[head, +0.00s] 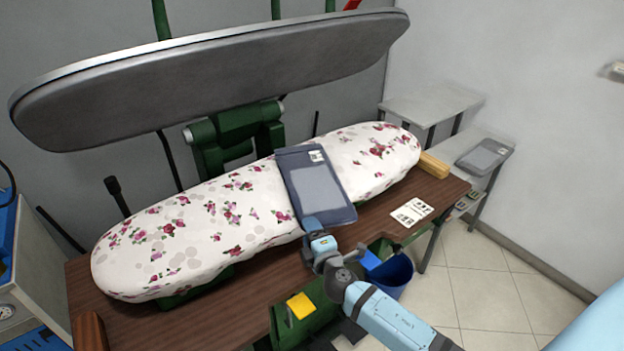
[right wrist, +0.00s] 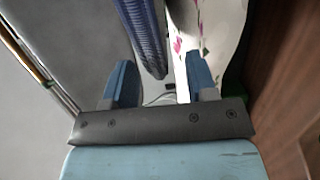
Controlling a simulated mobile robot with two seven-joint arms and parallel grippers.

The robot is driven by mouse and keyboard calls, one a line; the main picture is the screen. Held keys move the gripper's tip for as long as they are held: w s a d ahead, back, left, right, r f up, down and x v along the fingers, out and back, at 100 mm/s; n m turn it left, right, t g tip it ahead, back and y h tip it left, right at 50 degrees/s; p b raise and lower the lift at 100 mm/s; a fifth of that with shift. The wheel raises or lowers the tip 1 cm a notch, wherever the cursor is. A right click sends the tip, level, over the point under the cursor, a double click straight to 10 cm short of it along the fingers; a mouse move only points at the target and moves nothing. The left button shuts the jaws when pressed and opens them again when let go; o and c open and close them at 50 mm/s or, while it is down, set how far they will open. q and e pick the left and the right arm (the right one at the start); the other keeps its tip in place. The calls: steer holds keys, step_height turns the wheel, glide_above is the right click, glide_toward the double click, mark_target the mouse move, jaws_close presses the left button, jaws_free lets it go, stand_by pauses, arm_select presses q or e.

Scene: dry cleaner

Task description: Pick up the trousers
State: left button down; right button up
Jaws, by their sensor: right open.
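The trousers (head: 318,187) are a folded dark blue-grey garment, with a small white tag near the far edge. They lie across the flowered pressing board (head: 215,225), and their near edge reaches over its front side. My right gripper (head: 314,225) is at that near edge, its fingers partly hidden in the head view. In the right wrist view the right gripper (right wrist: 160,72) is open, and the edge of the trousers (right wrist: 143,35) shows ahead of its fingertips, roughly between them. Nothing is clearly held. My left gripper is out of view.
A grey upper press plate (head: 220,80) hangs raised above the board. A yellow block (head: 434,165) and a white card (head: 411,212) are on the wooden table. Another folded grey garment (head: 484,156) lies on a side shelf. A blue bin (head: 390,275) stands below.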

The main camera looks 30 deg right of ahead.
steer(key=w, duration=0.3)
steer(key=shift+w+d+r+p, duration=0.1)
steer(key=shift+w+d+p, duration=0.2)
steer(key=shift+w, duration=0.1)
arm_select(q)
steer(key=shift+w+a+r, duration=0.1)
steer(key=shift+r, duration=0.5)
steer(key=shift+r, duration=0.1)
arm_select(e)
steer(key=shift+r, duration=0.1)
jaws_close()
